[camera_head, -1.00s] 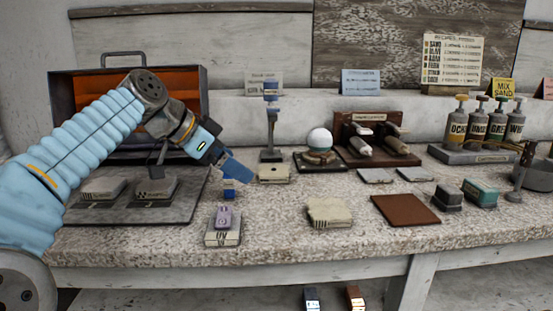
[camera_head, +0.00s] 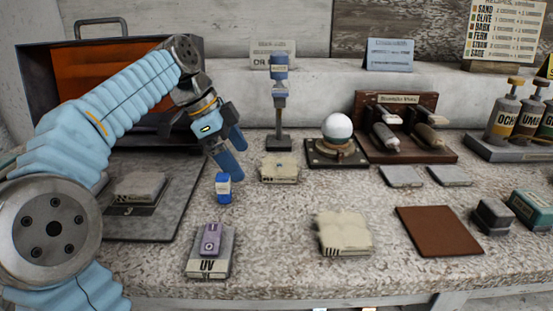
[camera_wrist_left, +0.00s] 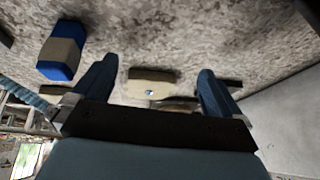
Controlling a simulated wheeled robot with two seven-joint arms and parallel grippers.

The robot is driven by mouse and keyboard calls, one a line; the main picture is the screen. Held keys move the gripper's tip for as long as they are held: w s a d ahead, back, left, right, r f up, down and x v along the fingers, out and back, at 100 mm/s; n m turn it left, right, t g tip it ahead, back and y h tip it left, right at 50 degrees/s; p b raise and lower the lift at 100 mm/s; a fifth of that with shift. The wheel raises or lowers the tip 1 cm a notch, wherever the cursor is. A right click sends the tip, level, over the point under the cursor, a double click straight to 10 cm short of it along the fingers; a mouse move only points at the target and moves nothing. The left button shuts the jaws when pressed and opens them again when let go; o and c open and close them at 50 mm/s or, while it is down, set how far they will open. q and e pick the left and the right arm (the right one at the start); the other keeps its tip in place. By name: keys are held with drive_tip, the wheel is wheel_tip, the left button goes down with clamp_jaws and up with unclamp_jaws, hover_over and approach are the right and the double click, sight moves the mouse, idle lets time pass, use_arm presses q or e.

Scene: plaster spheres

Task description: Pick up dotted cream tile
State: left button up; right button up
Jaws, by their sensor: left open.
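A cream tile (camera_head: 279,167) with a blue dot lies on the counter in front of the post with the blue top. In the left wrist view, this tile (camera_wrist_left: 150,83) shows between and beyond my fingers, apart from them. My left gripper (camera_head: 236,160) is open and empty, above the counter to the left of the tile, fingers angled down. It also shows in the left wrist view (camera_wrist_left: 158,70). Other cream tiles are the one on the grey tray (camera_head: 138,187) and the striped-edge one (camera_head: 342,232); dots on these are too small to tell. My right gripper is out of view.
A white sphere (camera_head: 337,127) rests on a stand to the right. A brown mat (camera_head: 438,230) lies at the right.

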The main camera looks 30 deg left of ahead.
sight(281, 166)
use_arm(q)
drive_tip(key=a, duration=0.1)
drive_tip(key=s+a+p, duration=0.1)
drive_tip(key=a+g, duration=0.1)
drive_tip(key=shift+s+p, duration=0.3)
drive_tip(key=shift+p, duration=0.05)
drive_tip(key=shift+d+f, duration=0.1)
drive_tip(key=shift+f, duration=0.05)
drive_tip(key=w+d, duration=0.1)
drive_tip(key=d, duration=0.1)
drive_tip(key=w+d, duration=0.1)
drive_tip(key=d, duration=0.1)
drive_tip(key=w+d, duration=0.1)
drive_tip(key=d, duration=0.1)
drive_tip(key=shift+w+d+p, duration=0.1)
drive_tip(key=shift+w+p, duration=0.2)
drive_tip(key=shift+p, duration=0.05)
drive_tip(key=d, duration=0.1)
drive_tip(key=w+d, duration=0.2)
drive_tip(key=shift+w+d+f+p, duration=0.1)
drive_tip(key=shift+d+f+p, duration=0.2)
drive_tip(key=shift+d+f, duration=0.1)
drive_tip(key=shift+f, duration=0.2)
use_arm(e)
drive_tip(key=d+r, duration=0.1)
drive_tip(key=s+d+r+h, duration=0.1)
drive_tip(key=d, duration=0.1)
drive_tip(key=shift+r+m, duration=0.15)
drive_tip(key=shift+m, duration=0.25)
